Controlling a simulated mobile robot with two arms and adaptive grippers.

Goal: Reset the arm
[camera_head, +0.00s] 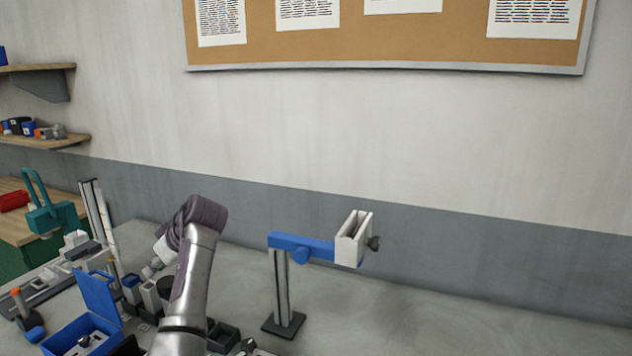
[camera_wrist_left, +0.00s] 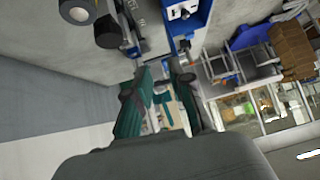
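My left arm rises from the bottom of the head view and bends down to the left at the wrist. My left gripper (camera_head: 152,268) is small there, above the crowded left part of the bench, and its fingertips are hard to make out. In the left wrist view the two dark green fingers of my left gripper (camera_wrist_left: 160,82) stand apart, with nothing visible held between them. My right gripper is not in view.
A blue-armed stand (camera_head: 283,300) with a white holder (camera_head: 352,238) stands right of my arm. A blue open box (camera_head: 85,335) and several small holders (camera_head: 150,295) crowd the left. The bench (camera_head: 420,315) is clear at right. A grey wall stands behind.

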